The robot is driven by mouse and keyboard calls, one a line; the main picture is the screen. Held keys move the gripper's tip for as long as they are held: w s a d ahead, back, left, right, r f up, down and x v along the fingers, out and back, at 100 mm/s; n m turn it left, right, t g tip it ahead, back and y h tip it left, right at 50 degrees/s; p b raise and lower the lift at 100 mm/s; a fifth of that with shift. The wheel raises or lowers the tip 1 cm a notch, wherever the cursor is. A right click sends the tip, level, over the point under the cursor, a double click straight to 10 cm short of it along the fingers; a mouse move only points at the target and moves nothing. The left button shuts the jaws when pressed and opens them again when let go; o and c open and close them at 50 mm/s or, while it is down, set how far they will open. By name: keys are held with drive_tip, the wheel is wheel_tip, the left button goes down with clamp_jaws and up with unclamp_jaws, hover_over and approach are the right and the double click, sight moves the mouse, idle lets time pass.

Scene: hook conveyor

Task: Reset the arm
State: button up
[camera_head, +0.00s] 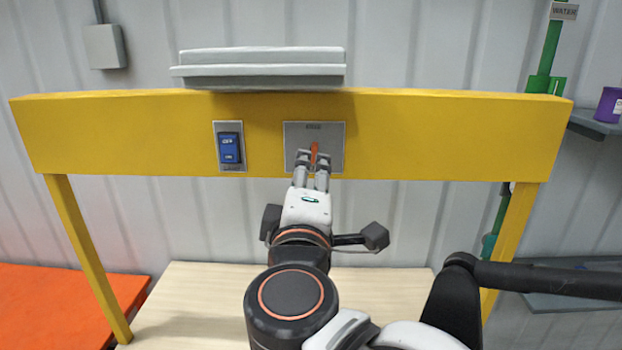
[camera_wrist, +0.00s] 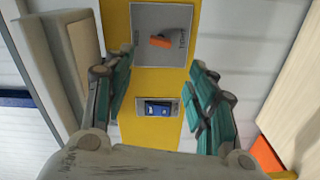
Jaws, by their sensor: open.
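My gripper (camera_head: 311,172) is open and empty, with its two fingers pointing at the grey switch plate (camera_head: 333,135) on the yellow beam (camera_head: 420,128). The plate carries an orange rotary handle (camera_head: 314,153), which sits just beyond the fingertips in the head view. In the wrist view the handle (camera_wrist: 171,41) shows between and beyond the open fingers (camera_wrist: 166,82). It lies nearly crosswise there, and no finger seems to touch it. The blue rocker switch (camera_head: 229,148) is left of the plate; it also shows in the wrist view (camera_wrist: 157,108).
A grey ledge-like box (camera_head: 262,68) sits on top of the beam. A pale wooden table (camera_head: 200,300) lies below, with an orange surface (camera_head: 60,305) at the left. Yellow posts (camera_head: 85,255) stand at both sides. A shelf (camera_head: 594,122) with a purple container (camera_head: 608,104) is at right.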

drive_tip(key=s+d+f+m+g+h+b, duration=0.1)
drive_tip(key=d+f+m+g+b, duration=0.15)
drive_tip(key=d+f+b, duration=0.5)
drive_tip(key=d+f+m+g+h+b, duration=0.1)
drive_tip(key=d+f+m+g+b, duration=0.2)
drive_tip(key=f, duration=0.8)
drive_tip(key=s+d+f+m+g+h+b, duration=0.1)
drive_tip(key=d+f+m+b, duration=0.2)
drive_tip(key=d+f, duration=0.5)
drive_tip(key=s+d+f+m+g+y+b, duration=0.1)
drive_tip(key=s+d+f+m+g+b, duration=0.1)
drive_tip(key=f+b, duration=0.4)
drive_tip(key=s+d+f+m+g+y+b, duration=0.2)
drive_tip(key=s+f+m+b, duration=0.3)
drive_tip(key=f, duration=1.1)
drive_tip(key=shift+s+f+b, duration=0.4)
drive_tip(key=shift+s+b, duration=0.2)
drive_tip(key=shift+b, duration=0.65)
